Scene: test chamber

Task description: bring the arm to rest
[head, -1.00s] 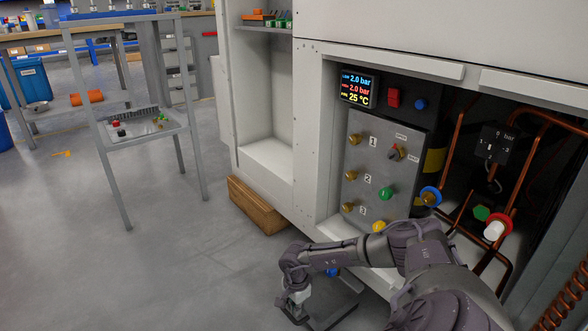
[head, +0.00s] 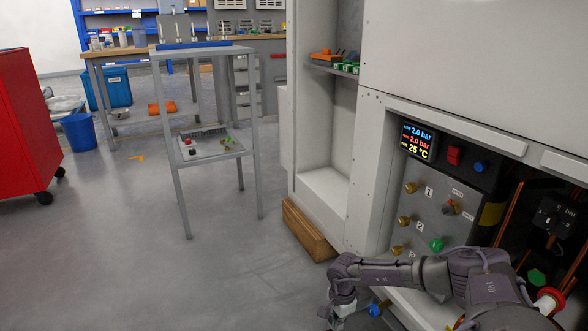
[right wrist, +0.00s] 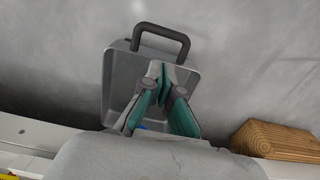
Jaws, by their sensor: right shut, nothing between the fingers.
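My right arm reaches in from the lower right of the head view, in front of the open cabinet. It is bent, and its right gripper (head: 343,305) hangs down at the bottom edge, partly cut off. In the right wrist view the right gripper (right wrist: 165,72) has its fingertips together with nothing between them. Behind the fingers is a grey tray-like thing (right wrist: 119,75) with a dark handle (right wrist: 162,32); whether they touch cannot be told. My left gripper does not show.
The cabinet holds a valve panel (head: 432,215) with a display (head: 417,140) and copper pipes. A wooden block (head: 308,230) lies under the cabinet. A metal stand (head: 182,195), a red cabinet (head: 25,130) and a blue bin (head: 79,133) stand to the left. The floor between is clear.

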